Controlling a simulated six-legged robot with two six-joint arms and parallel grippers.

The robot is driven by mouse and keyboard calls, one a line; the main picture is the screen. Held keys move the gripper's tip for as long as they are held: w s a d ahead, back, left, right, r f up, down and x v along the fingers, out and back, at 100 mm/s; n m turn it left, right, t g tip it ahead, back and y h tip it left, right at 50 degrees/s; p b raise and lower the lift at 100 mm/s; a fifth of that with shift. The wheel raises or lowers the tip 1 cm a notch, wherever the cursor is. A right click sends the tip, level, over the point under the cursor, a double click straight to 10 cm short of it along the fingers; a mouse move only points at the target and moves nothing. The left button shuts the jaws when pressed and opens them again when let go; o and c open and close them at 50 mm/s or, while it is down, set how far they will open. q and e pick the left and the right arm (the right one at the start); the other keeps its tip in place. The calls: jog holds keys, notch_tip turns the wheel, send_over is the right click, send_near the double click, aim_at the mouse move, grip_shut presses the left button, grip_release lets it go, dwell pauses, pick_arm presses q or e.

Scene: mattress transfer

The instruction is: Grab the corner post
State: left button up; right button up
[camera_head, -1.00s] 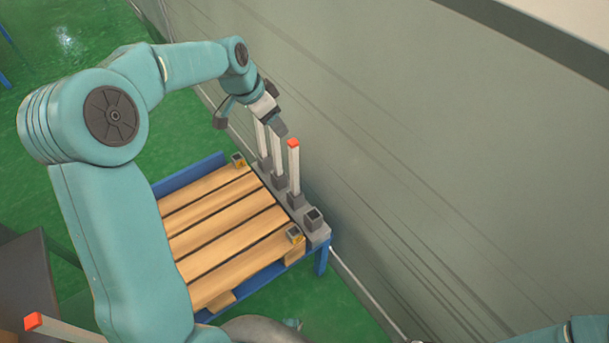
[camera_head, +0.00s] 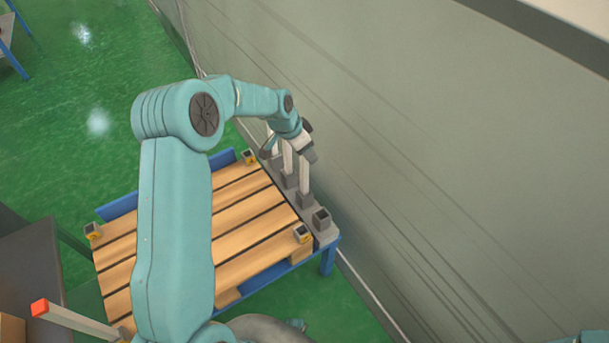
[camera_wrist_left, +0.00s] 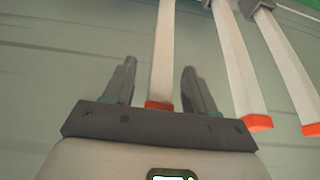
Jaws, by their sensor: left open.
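White posts with orange-red tops stand in a row of dark sockets at the far right edge of the wooden pallet. My left gripper (camera_head: 305,152) is at the top of the nearest post (camera_head: 304,182), whose tip it hides in the head view. In the left wrist view this post (camera_wrist_left: 164,45) lies between the two open fingers of the gripper (camera_wrist_left: 159,70), with a gap on both sides. Its orange tip (camera_wrist_left: 159,105) is close to the palm. Two other posts, one (camera_wrist_left: 240,75) and another (camera_wrist_left: 287,65), show to the right, outside the fingers. My right gripper is out of view.
The pallet (camera_head: 240,205) rests on a blue frame (camera_head: 327,262). An empty dark socket (camera_head: 321,218) ends the row. A grey wall (camera_head: 430,170) rises close behind the row.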

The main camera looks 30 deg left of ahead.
pick_arm(q)
jog(key=shift+c, duration=0.3)
jog(key=shift+f, duration=0.1)
jog(key=c, duration=1)
